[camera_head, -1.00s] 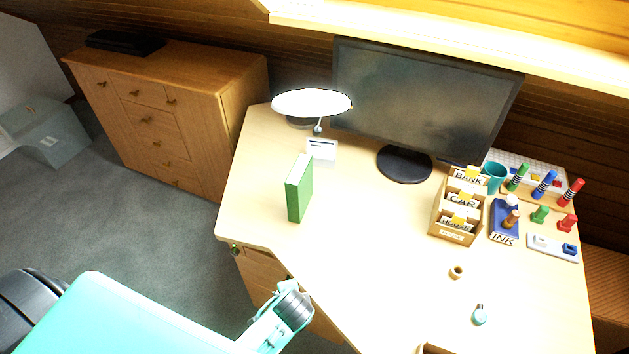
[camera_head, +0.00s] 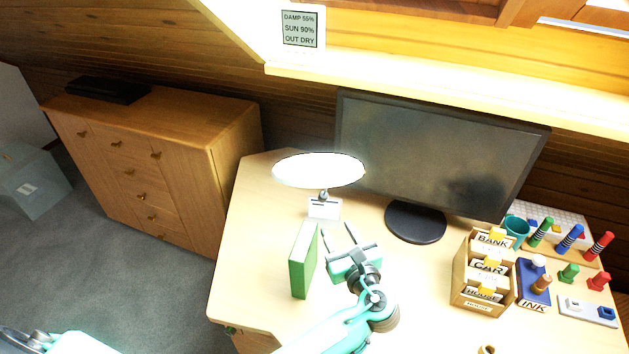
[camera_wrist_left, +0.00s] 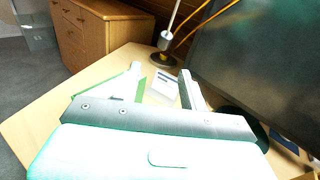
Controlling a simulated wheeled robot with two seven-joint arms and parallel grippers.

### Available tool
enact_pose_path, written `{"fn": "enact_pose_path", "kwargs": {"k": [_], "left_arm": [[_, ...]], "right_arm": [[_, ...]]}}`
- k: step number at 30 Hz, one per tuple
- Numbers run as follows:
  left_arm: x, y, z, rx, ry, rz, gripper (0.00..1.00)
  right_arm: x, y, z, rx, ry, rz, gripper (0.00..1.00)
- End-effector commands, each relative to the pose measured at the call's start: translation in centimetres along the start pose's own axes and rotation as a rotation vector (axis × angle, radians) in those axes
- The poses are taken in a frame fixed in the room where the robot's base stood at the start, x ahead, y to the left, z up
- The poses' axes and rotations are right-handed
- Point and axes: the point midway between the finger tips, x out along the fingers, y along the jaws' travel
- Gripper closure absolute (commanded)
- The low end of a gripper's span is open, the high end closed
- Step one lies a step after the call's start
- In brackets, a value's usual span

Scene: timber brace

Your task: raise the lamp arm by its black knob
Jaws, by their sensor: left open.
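The lamp shows in the head view as a bright white oval shade (camera_head: 318,170) at the back left of the desk. In the left wrist view its dark round base (camera_wrist_left: 165,60), a pale upright post and thin orange arms (camera_wrist_left: 205,22) show. I cannot make out the black knob clearly. My left gripper (camera_head: 341,234) is open and empty, in front of the lamp and right of the green book (camera_head: 303,262). In the left wrist view the open fingers (camera_wrist_left: 160,76) point towards the lamp base, apart from it.
A small white card holder (camera_head: 324,208) stands before the lamp. A monitor (camera_head: 435,155) with a round black foot (camera_head: 416,223) stands to the right. A card box (camera_head: 480,290) and stamps are at the right. The desk's left front is clear.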

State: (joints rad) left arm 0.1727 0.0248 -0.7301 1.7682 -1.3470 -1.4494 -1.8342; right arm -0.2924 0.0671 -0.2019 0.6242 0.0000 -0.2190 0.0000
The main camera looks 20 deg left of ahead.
Motion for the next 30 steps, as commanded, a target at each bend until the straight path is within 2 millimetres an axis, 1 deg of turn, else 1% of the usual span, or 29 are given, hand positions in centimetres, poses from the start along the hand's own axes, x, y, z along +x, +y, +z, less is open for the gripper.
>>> {"fn": "enact_pose_path", "kwargs": {"k": [2, 5, 8, 10, 14, 18, 21, 25, 30], "left_arm": [[-0.1, -0.6, 0.7, 0.039, -0.032, -0.004, 0.57], [0.5, -0.7, 1.2, 0.056, -0.048, -0.003, 0.57], [1.9, -0.7, 1.3, 0.058, -0.048, -0.002, 0.57], [3.2, -0.7, 1.4, 0.057, -0.048, -0.002, 0.57], [6.1, -0.7, 1.6, 0.057, -0.047, -0.001, 0.57], [9.1, -0.7, 1.7, 0.057, -0.047, -0.001, 0.57], [10.9, -0.7, 1.7, 0.055, -0.045, -0.002, 0.57], [12.5, -0.7, 1.6, 0.055, -0.044, -0.002, 0.57], [13.5, -0.7, 1.6, 0.053, -0.043, -0.003, 0.57]], "right_arm": [[0.0, 0.2, 0.5, -0.001, -0.007, 0.003, 0.64], [-0.3, 0.8, 1.4, -0.004, -0.018, 0.008, 0.64], [-0.7, 1.2, 2.0, -0.004, -0.027, 0.013, 0.64], [-1.1, 1.5, 2.2, -0.005, -0.030, 0.016, 0.64], [-1.7, 1.8, 2.0, -0.005, -0.028, 0.018, 0.64], [-2.3, 1.7, 1.3, -0.005, -0.020, 0.018, 0.64], [-2.6, 1.5, 0.9, -0.004, -0.015, 0.016, 0.64], [-2.9, 0.9, 0.7, -0.001, -0.012, 0.009, 0.64], [-3.0, 0.3, 0.5, 0.000, -0.011, 0.003, 0.64]]}}
